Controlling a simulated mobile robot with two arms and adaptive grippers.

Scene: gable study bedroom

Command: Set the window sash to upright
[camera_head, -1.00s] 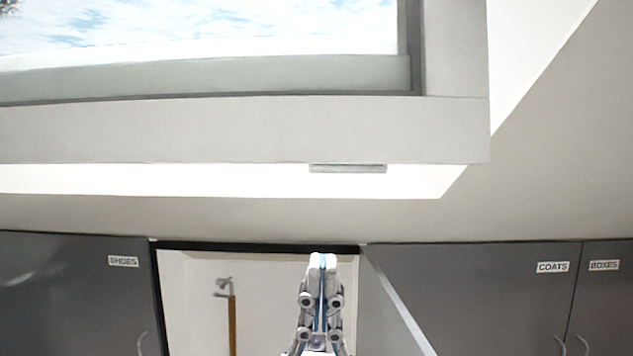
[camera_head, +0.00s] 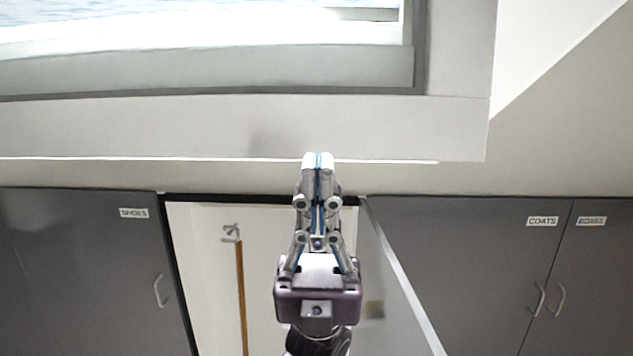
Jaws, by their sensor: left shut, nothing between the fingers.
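The window sash (camera_head: 200,122) is a pale grey frame around a glass pane, in the upper left of the head view. Its lower edge runs across the picture, with only a thin bright strip under it. My right gripper is not in view.
Dark cupboards marked SHOES (camera_head: 75,270), COATS (camera_head: 470,260) and BOXES (camera_head: 595,280) stand below the sloped ceiling. Between them is an open pale recess with a wooden pole (camera_head: 241,295) on a hook. A door panel (camera_head: 395,285) stands right of the gripper.

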